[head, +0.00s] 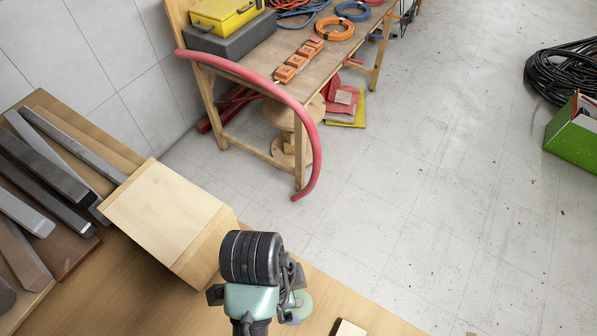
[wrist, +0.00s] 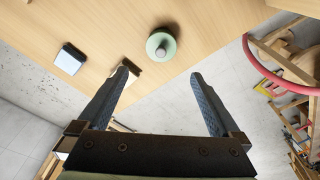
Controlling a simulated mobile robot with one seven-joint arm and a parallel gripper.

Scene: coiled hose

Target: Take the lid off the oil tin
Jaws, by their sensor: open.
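A round pale green thing, which looks like the oil tin (wrist: 153,46), stands on the wooden bench top in the wrist view. A small grey round part, which may be its lid (wrist: 162,53), shows in its middle. In the head view the green tin (head: 302,310) is partly hidden behind my wrist. My gripper (wrist: 161,76) is open and empty, its two fingers spread wide. In the wrist view the tin lies beyond the fingertips, roughly centred on the gap and apart from both.
A small block (head: 348,328) lies by the bench edge; the left fingertip overlaps it in the wrist view. A dark-topped box (wrist: 70,58) stands farther left. A wooden box (head: 165,215) and metal bars (head: 50,165) fill the bench's left. A red hose (head: 270,90) hangs from another table.

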